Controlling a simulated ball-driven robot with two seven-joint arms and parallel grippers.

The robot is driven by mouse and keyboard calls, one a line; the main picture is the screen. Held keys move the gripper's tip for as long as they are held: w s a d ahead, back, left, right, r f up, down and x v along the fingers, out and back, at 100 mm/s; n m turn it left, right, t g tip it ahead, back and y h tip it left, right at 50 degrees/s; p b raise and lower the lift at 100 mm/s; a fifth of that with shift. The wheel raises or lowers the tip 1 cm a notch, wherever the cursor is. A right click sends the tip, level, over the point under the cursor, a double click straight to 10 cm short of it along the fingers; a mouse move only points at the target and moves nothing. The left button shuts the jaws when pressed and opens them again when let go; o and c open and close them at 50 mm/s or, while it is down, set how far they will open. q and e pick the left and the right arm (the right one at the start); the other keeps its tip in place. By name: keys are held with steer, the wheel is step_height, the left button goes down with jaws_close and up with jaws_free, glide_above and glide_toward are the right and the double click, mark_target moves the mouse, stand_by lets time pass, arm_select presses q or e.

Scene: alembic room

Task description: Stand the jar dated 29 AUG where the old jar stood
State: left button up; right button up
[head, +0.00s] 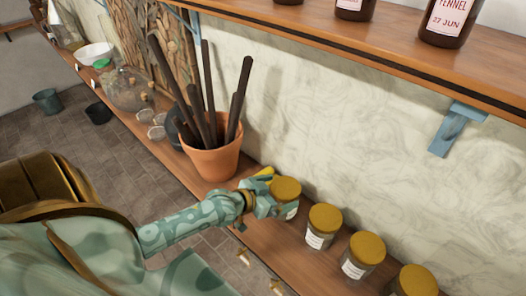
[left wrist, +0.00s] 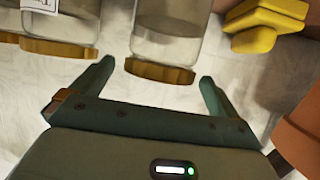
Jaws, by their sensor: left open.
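Several glass jars with mustard-yellow lids stand in a row on the lower wooden shelf. The nearest to my left gripper (head: 264,204) is the leftmost jar (head: 290,211); others are a second jar (head: 318,238), a third jar (head: 356,268) and one cut off by the lower edge. Their label dates are too small to read. My left gripper is open; in the left wrist view its fingertips (left wrist: 153,76) lie either side of the leftmost jar's lid (left wrist: 160,71), with gaps showing. The picture there is upside down. My right gripper is out of view.
A terracotta pot (head: 212,160) with dark rods stands left of the jars. A yellow object (head: 264,172) lies between them, by the wall. The upper shelf (head: 330,40) holds brown bottles, one labelled FENNEL 27 JUN (head: 448,20). A blue bracket (head: 457,128) supports it.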

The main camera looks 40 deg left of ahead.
arm_select(q)
steer(key=v, duration=0.8)
steer(key=shift+s, duration=0.3)
steer(key=shift+s+a, duration=0.1)
